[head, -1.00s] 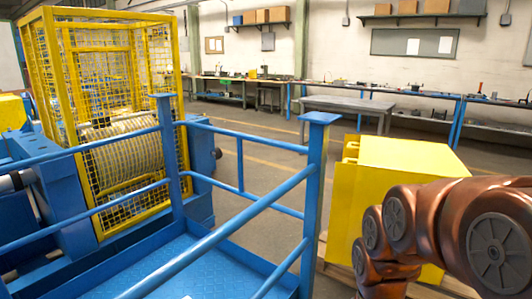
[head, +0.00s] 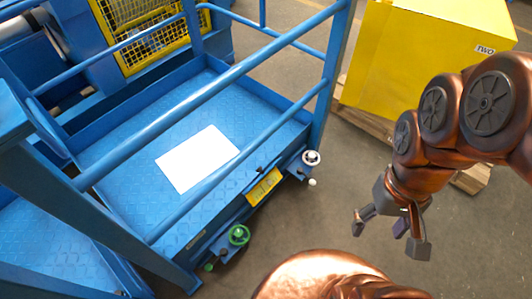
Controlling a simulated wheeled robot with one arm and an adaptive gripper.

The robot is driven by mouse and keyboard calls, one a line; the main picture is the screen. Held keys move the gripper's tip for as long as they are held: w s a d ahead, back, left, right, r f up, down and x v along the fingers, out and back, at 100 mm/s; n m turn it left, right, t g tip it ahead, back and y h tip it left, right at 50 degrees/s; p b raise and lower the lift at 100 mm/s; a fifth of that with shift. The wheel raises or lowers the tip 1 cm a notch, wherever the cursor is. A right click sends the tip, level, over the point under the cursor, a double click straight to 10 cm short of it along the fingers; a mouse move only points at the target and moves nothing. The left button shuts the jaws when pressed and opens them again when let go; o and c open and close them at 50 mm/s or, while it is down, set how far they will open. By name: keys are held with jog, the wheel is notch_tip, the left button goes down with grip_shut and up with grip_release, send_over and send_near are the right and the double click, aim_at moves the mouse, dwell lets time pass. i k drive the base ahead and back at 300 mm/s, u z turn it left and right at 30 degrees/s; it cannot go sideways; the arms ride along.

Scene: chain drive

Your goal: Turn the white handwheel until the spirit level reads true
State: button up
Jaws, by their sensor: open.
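A small white handwheel (head: 311,158) sits at the right front corner of the blue platform, with a white knob (head: 312,182) just below it. A yellow piece with dark marks (head: 264,187) is on the platform's front edge, between the white handwheel and a green handwheel (head: 239,235). I cannot tell whether it is the spirit level, and no reading can be made out. My gripper (head: 391,234) points down with its fingers spread, open and empty. It appears right of and lower in the picture than the white handwheel, apart from it.
The blue platform (head: 115,165) has rails around it, and one rail (head: 245,70) crosses above its deck. A white sheet (head: 197,158) lies on the deck. A yellow block (head: 425,60) stands on a wooden pallet (head: 365,123) behind my arm. Grey floor is clear around my gripper.

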aim_at(311, 155)
jog(key=u, duration=0.05)
jog(key=k, duration=0.5)
jog(key=z, duration=1)
jog(key=i, duration=0.8)
jog(key=u, duration=2.65)
